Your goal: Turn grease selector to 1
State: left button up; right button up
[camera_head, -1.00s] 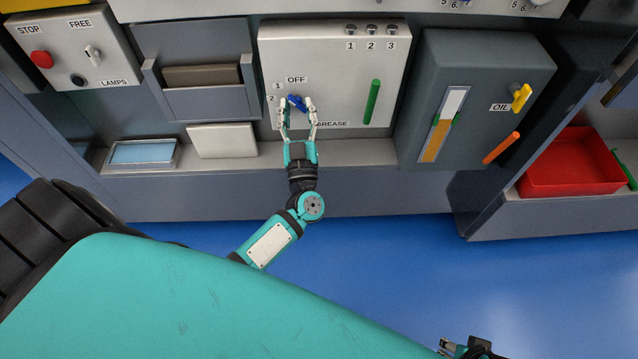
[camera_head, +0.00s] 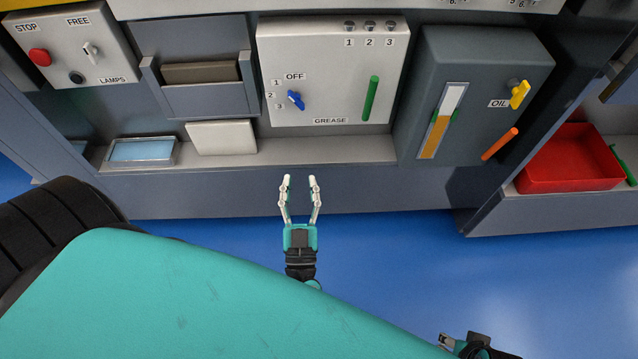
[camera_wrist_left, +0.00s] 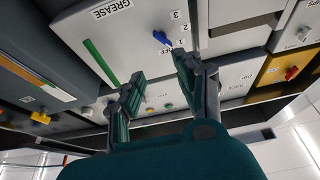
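The grease selector is a blue knob (camera_head: 296,100) on the light grey GREASE panel (camera_head: 330,60) in the head view. It lies slantwise, one end up-left towards the 1 mark and the other down-right. It also shows in the left wrist view (camera_wrist_left: 162,38), beyond the fingers, with marks 1, 2 and 3 beside it. My left gripper (camera_head: 300,180) is open and empty, in front of the panel and below the knob in the picture, touching nothing. My right gripper (camera_head: 447,343) is partly in view at the bottom edge; its finger opening is unclear.
A green bar (camera_head: 371,98) is on the same panel, right of the knob. The dark OIL box (camera_head: 480,60) with a yellow knob (camera_head: 519,94) stands to the right, then a red bin (camera_head: 570,175). A ledge (camera_head: 330,150) runs below the panel. The space around my left gripper is clear.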

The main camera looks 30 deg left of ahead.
pick_arm(q)
jog(key=w+d+f+m+g+h+p, duration=0.1)
jog(key=d+f+m+g+h+p, duration=0.1)
jog(key=d+f+m+h+p, duration=0.65)
jog(key=s+a+f+g+h+p, duration=0.1)
jog(key=s+f+g+h+p, duration=0.2)
jog(key=f, duration=0.5)
jog(key=shift+s+a+g+h, duration=0.3)
jog(key=shift+s+g+h, duration=0.5)
jog(key=shift+s, duration=0.45)
jog(key=shift+f, duration=0.1)
